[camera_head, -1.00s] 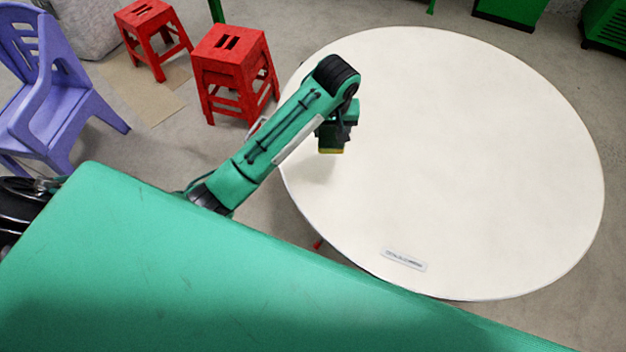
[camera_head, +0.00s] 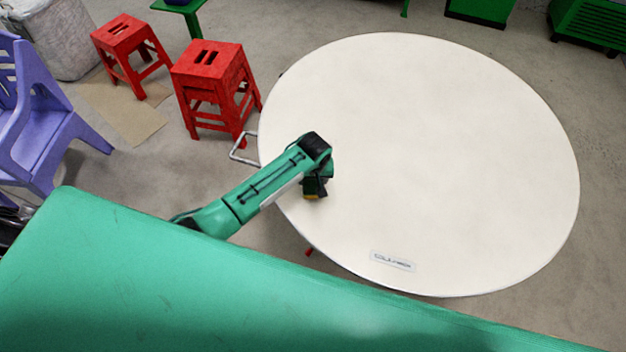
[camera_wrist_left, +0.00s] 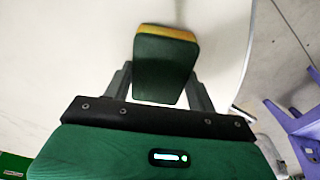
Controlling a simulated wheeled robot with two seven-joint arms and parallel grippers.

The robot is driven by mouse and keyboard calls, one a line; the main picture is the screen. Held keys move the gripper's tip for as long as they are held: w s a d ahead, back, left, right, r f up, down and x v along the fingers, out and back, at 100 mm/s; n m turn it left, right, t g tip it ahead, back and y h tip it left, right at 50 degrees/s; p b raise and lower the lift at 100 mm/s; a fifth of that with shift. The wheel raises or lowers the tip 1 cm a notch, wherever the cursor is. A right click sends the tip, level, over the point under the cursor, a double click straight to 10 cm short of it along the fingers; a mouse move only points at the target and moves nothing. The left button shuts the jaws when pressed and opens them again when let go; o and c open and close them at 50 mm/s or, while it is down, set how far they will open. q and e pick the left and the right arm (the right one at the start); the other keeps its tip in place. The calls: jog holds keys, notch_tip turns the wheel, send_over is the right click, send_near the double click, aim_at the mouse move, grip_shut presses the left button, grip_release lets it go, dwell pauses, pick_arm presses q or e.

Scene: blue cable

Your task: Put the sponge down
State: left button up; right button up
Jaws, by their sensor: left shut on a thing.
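The sponge, dark green with a yellow layer, shows in the left wrist view (camera_wrist_left: 164,68) between the fingers of my left gripper (camera_wrist_left: 160,85). In the head view only a small yellow part of the sponge (camera_head: 311,196) shows beneath my left gripper (camera_head: 314,188). The gripper is shut on the sponge. It is over the left part of the round white table (camera_head: 440,150). I cannot tell whether the sponge touches the tabletop. My right gripper is not in view.
A small label (camera_head: 393,261) lies at the table's near edge. The rest of the tabletop is clear. Red stools (camera_head: 212,85) and a purple chair (camera_head: 45,130) stand on the floor to the left. Green furniture (camera_head: 590,25) stands at the back right.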

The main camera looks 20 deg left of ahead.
aim_at(313, 186)
pick_arm(q)
jog(key=shift+f, duration=0.8)
jog(key=shift+f, duration=0.15)
jog(key=o, duration=1.1)
notch_tip(313, 186, up, 12)
jog(key=s+b, duration=0.1)
jog(key=shift+s+d, duration=0.3)
